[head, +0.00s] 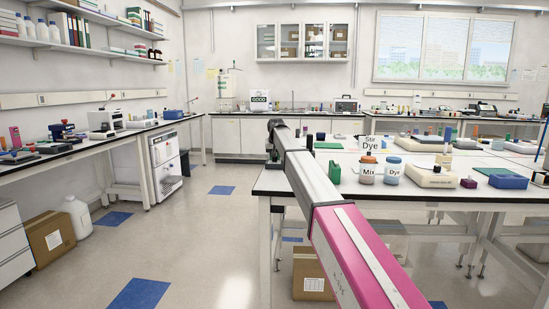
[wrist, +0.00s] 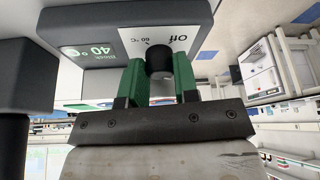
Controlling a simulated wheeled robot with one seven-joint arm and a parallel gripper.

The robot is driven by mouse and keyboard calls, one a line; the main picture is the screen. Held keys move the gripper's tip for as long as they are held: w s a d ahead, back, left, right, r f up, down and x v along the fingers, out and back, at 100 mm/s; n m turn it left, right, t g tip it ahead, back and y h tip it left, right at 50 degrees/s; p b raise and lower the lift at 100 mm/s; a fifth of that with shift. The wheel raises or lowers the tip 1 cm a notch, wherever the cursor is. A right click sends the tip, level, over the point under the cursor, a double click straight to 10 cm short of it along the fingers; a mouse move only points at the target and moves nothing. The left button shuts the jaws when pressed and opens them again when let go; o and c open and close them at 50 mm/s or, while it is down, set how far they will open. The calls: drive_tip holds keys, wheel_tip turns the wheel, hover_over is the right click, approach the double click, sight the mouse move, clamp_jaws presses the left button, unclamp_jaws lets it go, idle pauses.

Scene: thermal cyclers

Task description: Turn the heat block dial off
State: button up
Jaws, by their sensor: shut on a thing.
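The heat block's dial is a black round knob (wrist: 158,58) in the upper middle of the wrist view. It sits on a white panel (wrist: 108,38) printed "off" and "60 °C", which appears upside down. The dark heat block housing (wrist: 55,20) has a green display (wrist: 88,51) reading "Block 40". My gripper (wrist: 157,72) is shut on the dial, with one green finger on each side of it. The dial's exact setting is hard to read. In the head view my arm reaches away from the camera, and I cannot make out the gripper or dial there.
A dark post and block (wrist: 25,75) stand close at the left of the wrist view. In the head view, a white bench (head: 310,183) with Mix (head: 367,173) and Dye (head: 393,173) bottles stands right of my arm. The floor (head: 205,235) at left is open.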

drive_tip(key=n, duration=0.1)
drive_tip(key=n+y, duration=0.1)
drive_tip(key=n, duration=0.1)
drive_tip(key=shift+w+d+n, duration=0.1)
drive_tip(key=shift+d+n, duration=0.05)
drive_tip(key=shift+n, duration=0.15)
drive_tip(key=n+g+y, duration=0.1)
drive_tip(key=n, duration=0.2)
drive_tip(key=shift+w+n+y, duration=0.1)
drive_tip(key=shift+n+y, duration=0.2)
drive_tip(key=n+g, duration=0.1)
drive_tip(key=n, duration=0.2)
drive_tip(key=shift+w+d+n+y, duration=0.1)
drive_tip(key=shift+n+y, duration=0.2)
drive_tip(key=shift+y, duration=0.1)
drive_tip(key=shift+n+g, duration=0.8)
drive_tip(key=shift+n, duration=0.7)
drive_tip(key=o, duration=0.9)
drive_tip(key=shift+w, duration=0.1)
drive_tip(key=shift+r, duration=0.1)
